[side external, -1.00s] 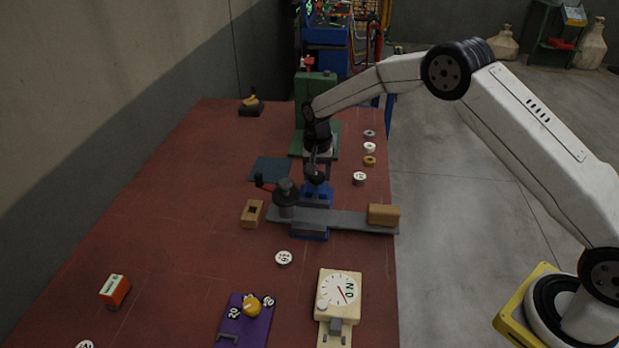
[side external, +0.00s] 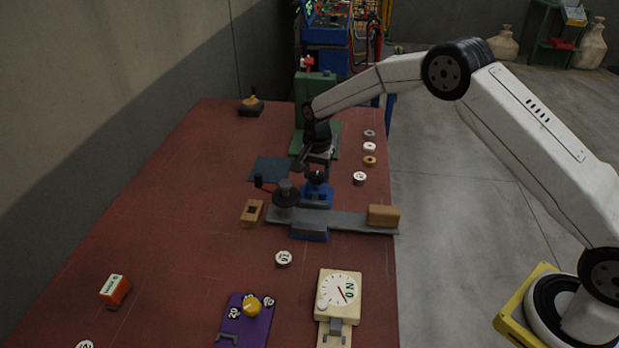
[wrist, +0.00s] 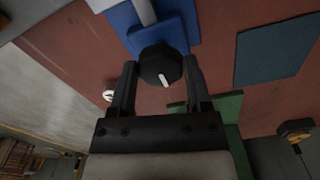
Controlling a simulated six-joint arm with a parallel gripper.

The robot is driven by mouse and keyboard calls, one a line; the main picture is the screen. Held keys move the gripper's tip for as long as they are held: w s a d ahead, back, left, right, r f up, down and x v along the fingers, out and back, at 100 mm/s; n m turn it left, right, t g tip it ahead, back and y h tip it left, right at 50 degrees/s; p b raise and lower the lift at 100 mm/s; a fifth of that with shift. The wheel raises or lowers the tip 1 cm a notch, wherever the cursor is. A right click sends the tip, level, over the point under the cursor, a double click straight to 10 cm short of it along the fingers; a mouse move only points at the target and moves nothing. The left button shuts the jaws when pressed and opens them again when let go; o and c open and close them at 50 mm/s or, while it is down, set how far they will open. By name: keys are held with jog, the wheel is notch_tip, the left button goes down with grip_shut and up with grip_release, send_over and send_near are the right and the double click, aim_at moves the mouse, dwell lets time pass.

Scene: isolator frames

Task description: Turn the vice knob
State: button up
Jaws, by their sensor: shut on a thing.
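The vice (side external: 316,196) is a small blue body near the middle of the bench, behind the grey bar. In the wrist view its blue body (wrist: 165,33) shows at the top with a pale rod. The vice knob (wrist: 160,64) is black and many-sided, with a white pointer mark. It sits between the two fingers of my gripper (wrist: 158,78), which is shut on it. In the side view my gripper (side external: 311,168) is at the knob, pointing down and angled. Part of the knob is hidden there.
A grey bar (side external: 345,220) with a tan block (side external: 384,215) and a dark round piece lies in front of the vice. A dark teal mat (side external: 270,169) is to the left. Several small rings are at right. A green stand (side external: 315,98) is behind my gripper.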

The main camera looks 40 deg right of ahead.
aim_at(317, 175)
jog(key=o, duration=1.3)
jog(key=shift+r, duration=0.1)
jog(key=shift+r, duration=3.8)
jog(key=shift+s+r+n, duration=0.2)
jog(key=shift+s+n, duration=0.1)
jog(key=shift+s, duration=0.1)
jog(key=s+n+t, duration=0.1)
jog(key=s+n, duration=0.2)
jog(key=s, duration=0.6)
jog(key=s+d+n, duration=0.1)
jog(key=s+n, duration=0.3)
jog(key=s, duration=0.6)
jog(key=s+d+r+n+t, duration=0.1)
jog(key=s+n, duration=0.3)
jog(key=s, duration=0.5)
jog(key=shift+s+d+r+t, duration=0.1)
jog(key=shift+s+t, duration=0.15)
jog(key=shift+t, duration=0.05)
